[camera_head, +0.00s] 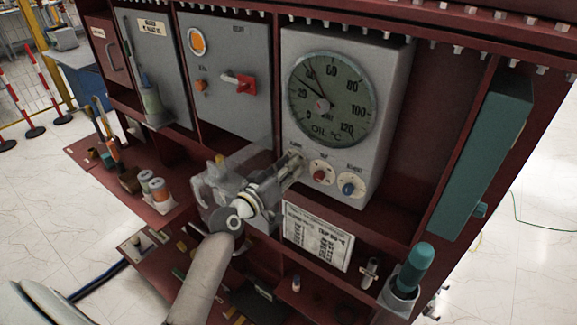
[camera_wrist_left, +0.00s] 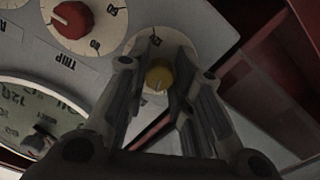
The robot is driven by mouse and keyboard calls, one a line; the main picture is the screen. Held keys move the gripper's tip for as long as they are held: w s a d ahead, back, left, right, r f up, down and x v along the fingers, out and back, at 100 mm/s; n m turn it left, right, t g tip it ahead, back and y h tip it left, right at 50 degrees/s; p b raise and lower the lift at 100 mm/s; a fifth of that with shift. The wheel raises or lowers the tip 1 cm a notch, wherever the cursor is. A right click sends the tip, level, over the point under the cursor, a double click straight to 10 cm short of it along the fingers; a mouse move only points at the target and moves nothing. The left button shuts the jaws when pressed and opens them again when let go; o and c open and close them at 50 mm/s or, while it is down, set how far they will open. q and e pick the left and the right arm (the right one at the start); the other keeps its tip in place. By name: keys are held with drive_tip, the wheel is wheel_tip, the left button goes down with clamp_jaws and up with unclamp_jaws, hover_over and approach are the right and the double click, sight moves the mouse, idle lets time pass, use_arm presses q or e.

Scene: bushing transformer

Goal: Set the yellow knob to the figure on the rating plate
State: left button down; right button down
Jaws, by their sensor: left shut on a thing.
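The yellow knob (camera_wrist_left: 159,76) sits on a pale round dial in the left wrist view, between the fingers of my left gripper (camera_wrist_left: 160,88). The fingers are shut on the knob. In the head view my left gripper (camera_head: 285,172) reaches the lower left corner of the grey gauge box (camera_head: 290,95), and the knob is hidden behind it. The rating plate (camera_head: 317,237) is a white printed sheet below the box; its small print is too blurred to read surely. My right gripper is not in view.
A red knob (camera_head: 319,172) and a blue knob (camera_head: 349,186) sit right of the gripper on the same box. The oil gauge (camera_head: 330,100) is above them. A red switch (camera_head: 240,83) is on the left panel. A teal-handled item (camera_head: 413,268) stands at lower right.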

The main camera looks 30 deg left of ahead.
use_arm(q)
drive_tip(key=shift+n+p, duration=1.75)
drive_tip(key=shift+n, duration=4.65)
drive_tip(key=c, duration=1.3)
unclamp_jaws()
drive_tip(key=shift+o, duration=0.2)
drive_tip(key=shift+s, duration=0.1)
drive_tip(key=s+a, duration=0.1)
drive_tip(key=s, duration=1)
drive_tip(key=shift+s+a, duration=0.3)
drive_tip(key=shift+s, duration=0.1)
